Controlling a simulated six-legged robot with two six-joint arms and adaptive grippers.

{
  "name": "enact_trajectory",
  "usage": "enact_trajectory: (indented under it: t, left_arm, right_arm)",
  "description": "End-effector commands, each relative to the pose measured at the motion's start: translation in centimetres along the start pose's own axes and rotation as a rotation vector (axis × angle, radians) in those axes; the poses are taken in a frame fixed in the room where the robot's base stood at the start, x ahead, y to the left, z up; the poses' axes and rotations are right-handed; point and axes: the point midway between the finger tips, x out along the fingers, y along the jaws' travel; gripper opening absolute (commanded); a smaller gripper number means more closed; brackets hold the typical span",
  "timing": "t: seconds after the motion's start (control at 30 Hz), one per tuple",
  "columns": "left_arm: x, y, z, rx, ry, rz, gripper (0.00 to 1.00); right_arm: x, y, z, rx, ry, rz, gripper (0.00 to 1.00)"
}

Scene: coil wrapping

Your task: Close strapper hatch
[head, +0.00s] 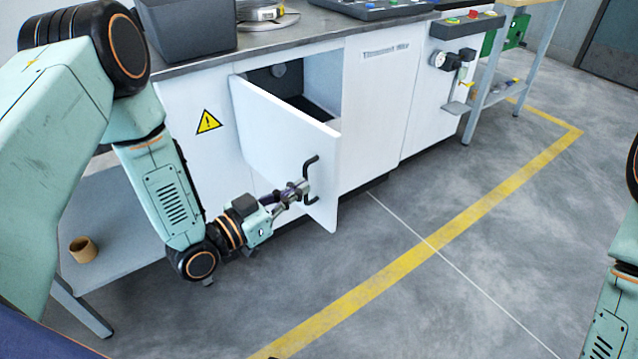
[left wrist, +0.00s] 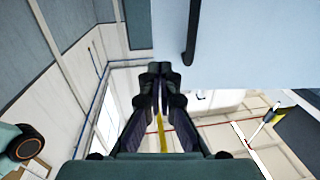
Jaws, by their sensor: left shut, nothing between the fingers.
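The strapper hatch (head: 275,130) is a white door panel on the front of the white cabinet. It stands open, swung outward, with a dark compartment (head: 318,108) showing behind it. Its black bar handle (head: 311,180) is near the free right edge. My left gripper (head: 296,190) is at the door's outer face, just left of the handle, shut and empty. In the left wrist view the closed fingertips (left wrist: 160,70) are by the pale door panel (left wrist: 240,50), with the handle (left wrist: 190,35) beyond them to the right. I cannot tell whether they touch the door. My right gripper is out of view.
A dark grey bin (head: 188,30) and a coil (head: 262,14) stand on the worktop. A low shelf (head: 120,235) with a brown roll (head: 83,249) is at the left. The grey floor with a yellow line (head: 420,247) is clear in front of the cabinet.

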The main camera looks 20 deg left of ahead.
Motion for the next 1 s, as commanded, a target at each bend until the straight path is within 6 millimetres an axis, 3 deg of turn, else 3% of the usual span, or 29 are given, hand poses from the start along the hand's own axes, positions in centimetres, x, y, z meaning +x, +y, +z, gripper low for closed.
enact_trajectory:
  t: [0.2,0.4,1.0]
  left_arm:
    - [3.5,0.3,0.2,0.004,0.001,0.006,0.00]
    - [5.4,0.2,0.1,0.001,0.000,0.002,0.00]
    - [5.9,0.2,0.0,-0.001,-0.001,0.001,0.00]
  right_arm:
    - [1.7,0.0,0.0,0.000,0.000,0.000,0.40]
    - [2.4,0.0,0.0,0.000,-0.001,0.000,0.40]
    - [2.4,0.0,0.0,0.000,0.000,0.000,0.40]
